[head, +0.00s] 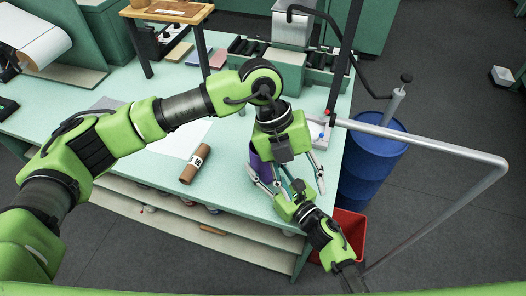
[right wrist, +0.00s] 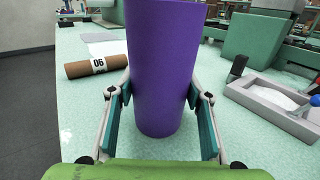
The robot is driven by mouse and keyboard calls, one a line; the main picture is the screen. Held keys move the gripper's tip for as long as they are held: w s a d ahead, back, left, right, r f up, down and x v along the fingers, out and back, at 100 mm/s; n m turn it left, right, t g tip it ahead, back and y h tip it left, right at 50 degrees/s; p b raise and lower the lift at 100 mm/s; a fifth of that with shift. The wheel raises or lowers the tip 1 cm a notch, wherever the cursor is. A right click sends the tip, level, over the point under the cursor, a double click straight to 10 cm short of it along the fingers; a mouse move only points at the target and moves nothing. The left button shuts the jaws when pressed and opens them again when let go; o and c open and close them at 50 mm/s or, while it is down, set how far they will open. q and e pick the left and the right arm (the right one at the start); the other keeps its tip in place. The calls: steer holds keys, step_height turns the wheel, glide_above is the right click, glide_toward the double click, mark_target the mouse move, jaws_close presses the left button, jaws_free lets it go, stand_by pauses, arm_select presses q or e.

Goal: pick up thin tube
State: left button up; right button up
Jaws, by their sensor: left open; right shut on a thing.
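A purple tube (right wrist: 158,70) stands upright between the fingers of my right gripper (right wrist: 160,115) in the right wrist view. That gripper is shut on it, low on its sides. In the head view the purple tube (head: 259,163) is mostly hidden behind the grippers. My right gripper (head: 280,181) reaches in from the lower right there. My left gripper (head: 290,180) is open and points down from above, close to the right one. A brown tube (head: 195,164) with a white numbered label lies on the table to the left. It also shows in the right wrist view (right wrist: 97,66).
The pale green table (head: 235,200) has free room around the brown tube. A grey tray (right wrist: 275,105) lies right of the purple tube. A blue barrel (head: 370,165), a red bin (head: 350,228) and a bent metal rail (head: 430,142) are at the right.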

arm_select(q)
steer(key=s+d+r+m+h, duration=0.3)
steer(key=s+d+m+h, duration=0.3)
steer(key=d+h, duration=0.35)
steer(key=w+a+t+h, duration=0.2)
steer(key=w+a+t, duration=0.7)
steer(key=t, duration=0.5)
steer(key=a+f+n+t+y, duration=0.1)
steer(key=a+f+t+y, duration=0.2)
steer(key=a, duration=0.4)
steer(key=a+f+n+t+y, duration=0.1)
steer(key=a+t+y, duration=0.1)
steer(key=a+y, duration=0.35)
steer(key=a+x, duration=0.1)
steer(key=x, duration=1)
steer(key=shift+w, duration=0.35)
steer(key=shift+f, duration=0.15)
jaws_close()
